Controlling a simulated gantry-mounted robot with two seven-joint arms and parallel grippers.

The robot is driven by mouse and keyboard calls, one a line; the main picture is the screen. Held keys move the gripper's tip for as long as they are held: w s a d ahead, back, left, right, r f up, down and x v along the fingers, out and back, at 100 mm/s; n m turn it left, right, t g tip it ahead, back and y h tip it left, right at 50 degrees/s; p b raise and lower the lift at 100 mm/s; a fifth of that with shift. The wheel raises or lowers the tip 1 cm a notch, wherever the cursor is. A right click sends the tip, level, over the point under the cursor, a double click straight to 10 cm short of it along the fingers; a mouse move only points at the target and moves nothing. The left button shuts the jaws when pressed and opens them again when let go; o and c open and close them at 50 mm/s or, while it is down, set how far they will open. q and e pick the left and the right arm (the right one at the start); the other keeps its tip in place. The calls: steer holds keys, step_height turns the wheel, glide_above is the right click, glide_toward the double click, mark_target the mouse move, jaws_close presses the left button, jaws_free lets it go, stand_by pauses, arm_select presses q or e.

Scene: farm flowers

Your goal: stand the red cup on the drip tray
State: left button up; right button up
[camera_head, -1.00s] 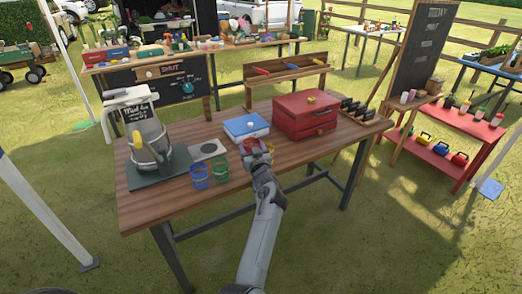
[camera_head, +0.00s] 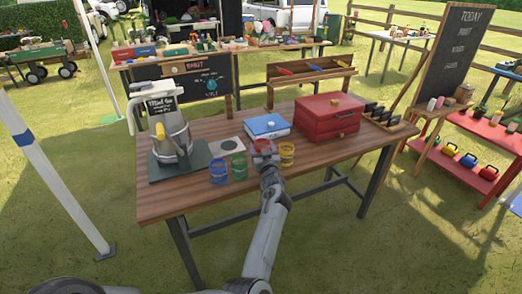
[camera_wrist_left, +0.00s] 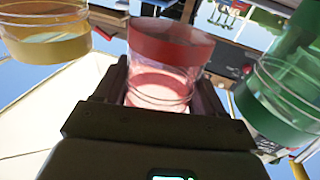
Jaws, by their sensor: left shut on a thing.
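The red cup (camera_head: 262,146) is between the fingers of my left gripper (camera_head: 264,157). In the left wrist view the clear cup with a red band (camera_wrist_left: 168,45) sits upright-looking between both fingers (camera_wrist_left: 165,95), which are shut on it. Whether its base touches the table is hidden by the gripper. A pale square plate with a dark round middle (camera_head: 225,151), possibly the drip tray, lies behind the blue and green cups, left of my gripper. A grey urn (camera_head: 172,140) stands on a dark green slab (camera_head: 196,168) at the table's left. My right gripper is out of view.
A green cup (camera_head: 239,167) and a blue cup (camera_head: 219,171) stand left of my gripper; a yellow cup (camera_head: 287,155) stands close on its right. A blue-and-white box (camera_head: 267,127) and a red chest (camera_head: 329,117) are behind. The table's front right (camera_head: 325,165) is clear.

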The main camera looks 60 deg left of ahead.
arm_select(q)
steer(key=shift+m+h, duration=0.3)
steer(key=f, duration=0.5)
steer(key=shift+s+d+f, duration=0.15)
steer(key=shift+d+f, duration=0.15)
steer(key=shift+f, duration=0.1)
steer(key=o, duration=0.8)
steer(key=shift+w+a+r, duration=0.1)
steer(key=shift+w+r, duration=0.1)
steer(key=shift+w, duration=0.15)
steer(key=shift+o, duration=1.4)
steer(key=shift+w+a+r, duration=0.1)
steer(key=shift+w+r, duration=0.05)
steer(key=shift+r, duration=0.15)
steer(key=shift+o, duration=0.2)
steer(key=shift+a+r, duration=0.2)
steer(key=shift+r, duration=0.1)
steer(key=shift+d, duration=0.15)
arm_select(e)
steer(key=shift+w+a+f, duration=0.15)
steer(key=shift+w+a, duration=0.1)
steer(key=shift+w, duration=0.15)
